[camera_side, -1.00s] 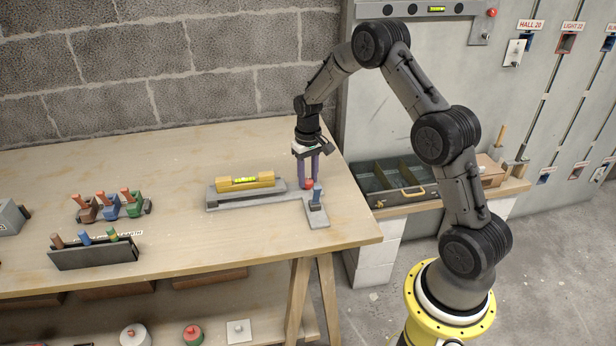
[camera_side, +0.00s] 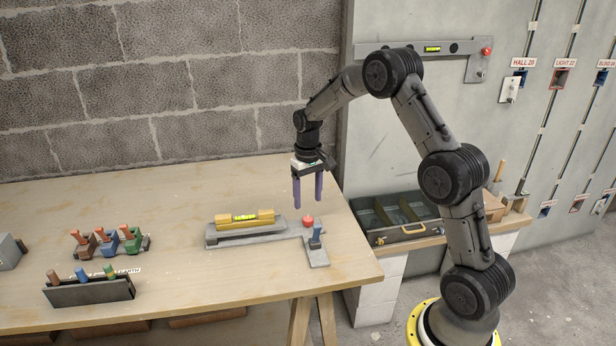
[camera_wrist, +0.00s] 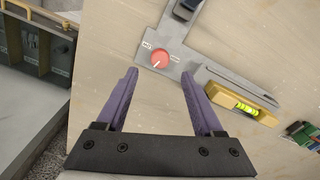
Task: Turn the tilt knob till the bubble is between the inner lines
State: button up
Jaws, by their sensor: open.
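The red tilt knob (camera_side: 307,220) sits on the grey base (camera_side: 212,240) on the bench. In the wrist view the knob (camera_wrist: 160,57) has a white pointer mark and a small label on either side. The yellow level (camera_side: 244,218) rests on the base, with a green vial (camera_wrist: 246,109) that shows in the wrist view. The vial is too small to tell where the bubble lies against the lines. My gripper (camera_side: 308,204) is open and empty, its purple fingers pointing down above the knob, apart from it.
A divided tray (camera_side: 402,234) is at right. The front middle of the bench is clear.

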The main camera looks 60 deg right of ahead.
notch_tip(320, 180, up, 8)
jog(key=shift+f, duration=0.2)
notch_tip(320, 180, up, 9)
jog(key=n+t, duration=0.1)
jog(key=t, duration=0.1)
send_over(306, 219)
jog(key=s+a, duration=0.1)
jog(key=a, duration=0.4)
jog(key=s+a+r+n+t, duration=0.2)
jog(key=s+a+r, duration=0.6)
jog(key=s, duration=0.2)
jog(key=s+a+f+n, duration=0.1)
jog(key=s+a+f, duration=0.1)
jog(key=s, duration=0.6)
jog(key=s+a+f+t, duration=0.1)
jog(key=s+a+f, duration=0.2)
jog(key=s, duration=0.6)
notch_tip(306, 219, down, 2)
jog(key=shift+n+t, duration=0.3)
jog(key=shift+n, duration=0.1)
jog(key=shift+a, duration=0.1)
